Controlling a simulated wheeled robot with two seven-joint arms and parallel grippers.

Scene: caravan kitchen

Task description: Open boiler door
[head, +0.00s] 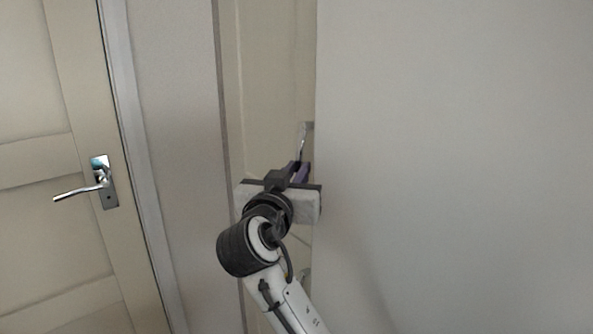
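A narrow beige door (265,85), which I take to be the boiler door, shows in the head view between a grey frame strip and a plain wall. A metal handle (303,140) stands at its right edge, close to the wall. My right gripper (300,170) is at the lower end of this handle, with its purple fingers pointing away from me. The gripper body and wrist hide much of the fingers, so I cannot tell whether they are closed or touch the handle. My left gripper is not in view.
Another panelled door (40,240) with a chrome lever handle (100,183) stands at the left, shut. A plain pale wall (460,150) fills the right half, close beside my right gripper.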

